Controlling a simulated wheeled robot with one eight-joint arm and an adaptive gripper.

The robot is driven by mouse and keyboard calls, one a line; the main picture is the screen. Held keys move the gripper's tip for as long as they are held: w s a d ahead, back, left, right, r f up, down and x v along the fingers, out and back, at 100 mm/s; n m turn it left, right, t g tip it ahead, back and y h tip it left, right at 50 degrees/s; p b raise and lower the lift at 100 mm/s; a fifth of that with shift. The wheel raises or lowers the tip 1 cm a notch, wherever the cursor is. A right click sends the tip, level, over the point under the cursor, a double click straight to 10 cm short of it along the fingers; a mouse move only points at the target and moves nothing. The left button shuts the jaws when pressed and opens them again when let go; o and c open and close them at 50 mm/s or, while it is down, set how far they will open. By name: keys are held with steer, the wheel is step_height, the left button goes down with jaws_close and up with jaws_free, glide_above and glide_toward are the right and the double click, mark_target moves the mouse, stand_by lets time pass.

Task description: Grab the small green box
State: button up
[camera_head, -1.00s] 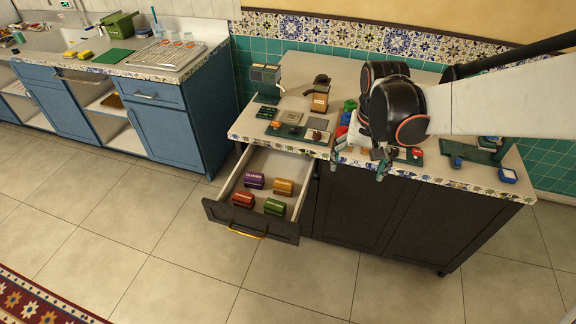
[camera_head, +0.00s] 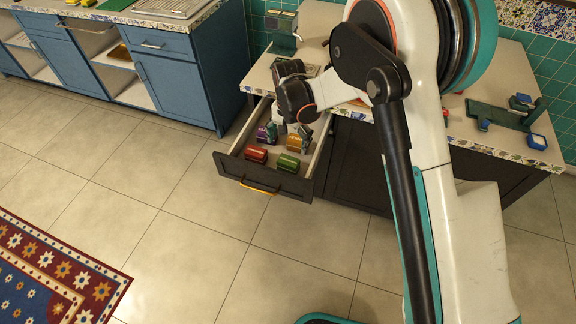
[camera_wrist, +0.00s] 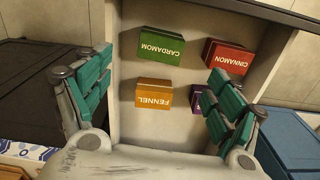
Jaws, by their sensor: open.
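The small green box, labelled CARDAMOM, lies in the open drawer; it shows in the head view (camera_head: 288,165) at the drawer's front right and in the wrist view (camera_wrist: 161,46) at the upper middle. My gripper (camera_wrist: 148,95) is open, its teal-padded fingers spread wide at the left and right of the wrist view. In the head view my gripper (camera_head: 289,130) is over the back part of the drawer, behind the green box. The orange FENNEL box (camera_wrist: 155,93) is nearer to my gripper than the green one. Nothing is between the fingertips.
The red CINNAMON box (camera_wrist: 228,58) is beside the green box, with a gap. A purple box (camera_wrist: 198,100) is partly hidden by the right finger. The dark drawer front (camera_head: 262,177) and side walls surround the boxes. The counter stands behind.

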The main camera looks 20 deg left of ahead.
mark_target(288, 161)
step_height(288, 161, down, 8)
steer(key=shift+r+b, duration=0.1)
steer(key=shift+b, duration=1.05)
steer(key=f+b, duration=0.2)
steer(key=f, duration=0.3)
steer(key=shift+w+b, duration=0.2)
steer(key=shift+b, duration=0.2)
steer(key=shift+c, duration=0.2)
steer(key=c, duration=1.1)
